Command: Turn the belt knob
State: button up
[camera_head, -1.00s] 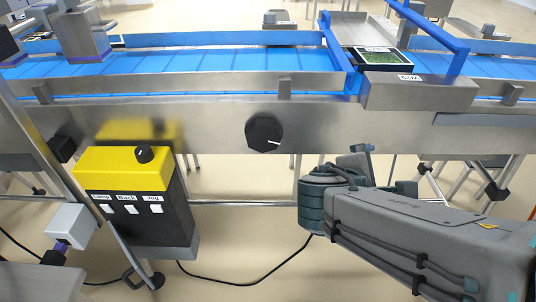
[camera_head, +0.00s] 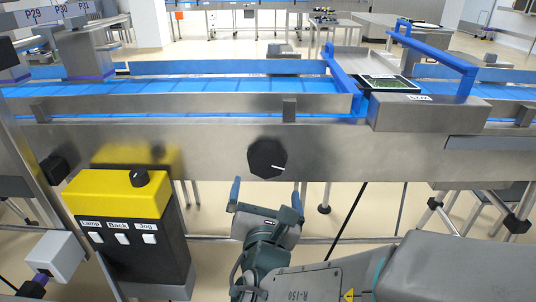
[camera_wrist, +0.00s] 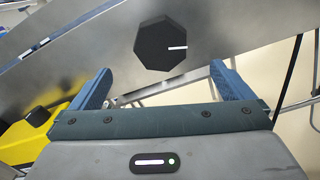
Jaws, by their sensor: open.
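The belt knob is a black, many-sided knob (camera_head: 267,158) with a white pointer line, on the steel side panel of the conveyor. Its line points to the right, tilted slightly down in the head view. The knob also shows in the wrist view (camera_wrist: 160,45), above and between my fingers, with its line pointing right. My gripper (camera_head: 267,190) is open and empty, below the knob and apart from it, its two blue fingers pointing up toward the panel. In the wrist view my gripper (camera_wrist: 160,80) has its fingers spread wider than the knob looks. Nothing hides the knob.
A yellow and black control box (camera_head: 120,195) with a small black knob and Lamp, Back and Jog switches hangs at the left. The blue conveyor belt (camera_head: 220,85) runs above the panel. A labelled steel block (camera_head: 425,112) juts out at the upper right.

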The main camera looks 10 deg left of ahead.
aim_at(268, 161)
jog(key=b+x, duration=0.1)
jog(key=x, duration=1)
jog(key=shift+w, duration=0.15)
jog(key=c, duration=0.8)
